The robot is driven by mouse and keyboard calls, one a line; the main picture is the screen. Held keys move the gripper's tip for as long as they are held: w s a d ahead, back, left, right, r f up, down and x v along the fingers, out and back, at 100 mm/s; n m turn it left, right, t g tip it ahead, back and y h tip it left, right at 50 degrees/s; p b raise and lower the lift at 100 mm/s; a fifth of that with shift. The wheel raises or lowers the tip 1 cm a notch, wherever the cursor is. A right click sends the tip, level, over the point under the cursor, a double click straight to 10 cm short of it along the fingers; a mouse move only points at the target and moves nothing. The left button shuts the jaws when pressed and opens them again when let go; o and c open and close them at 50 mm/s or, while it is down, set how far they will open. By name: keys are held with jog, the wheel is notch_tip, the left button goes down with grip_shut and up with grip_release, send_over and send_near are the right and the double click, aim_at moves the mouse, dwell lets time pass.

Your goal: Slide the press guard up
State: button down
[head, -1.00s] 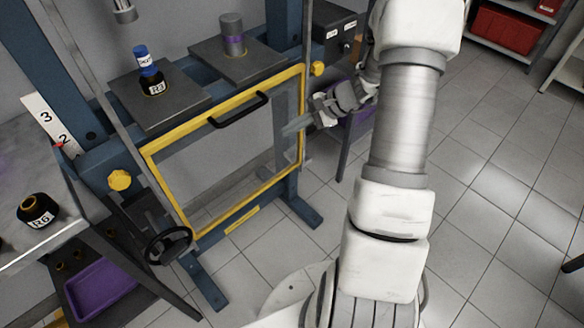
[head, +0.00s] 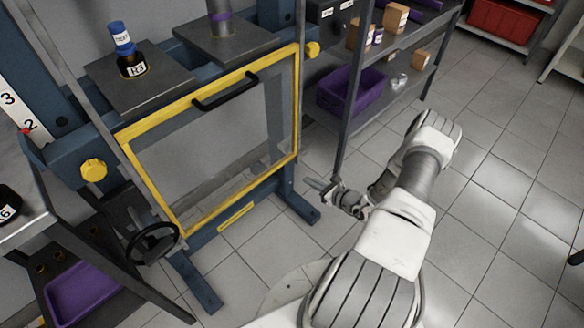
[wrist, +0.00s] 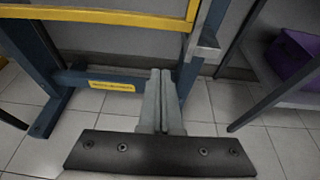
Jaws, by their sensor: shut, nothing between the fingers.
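The press guard (head: 213,189) is a clear panel in a yellow frame on the front of the blue press. It hangs low, below the two grey press plates, with a black handle (head: 226,93) near its top edge. In the wrist view the yellow lower bar of the guard (wrist: 110,17) crosses the top of the picture. My gripper (head: 310,183) is to the right of the guard and apart from it, low over the floor. In the wrist view my gripper (wrist: 160,75) has its fingers together, with nothing between them.
A shelf with a purple bin (head: 350,92) is behind, to the right. A black handwheel (head: 153,243) sits at the press's lower left. Tiled floor at right is open.

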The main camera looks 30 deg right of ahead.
jog(key=f+b+x, duration=0.1)
jog(key=b+x, duration=0.2)
jog(key=x, duration=0.7)
jog(key=shift+d+r, duration=0.15)
jog(key=shift+r, duration=2.1)
jog(key=shift+r, duration=0.1)
notch_tip(320, 180, up, 48)
jog(key=p, duration=2.8)
jog(key=shift+w, duration=0.1)
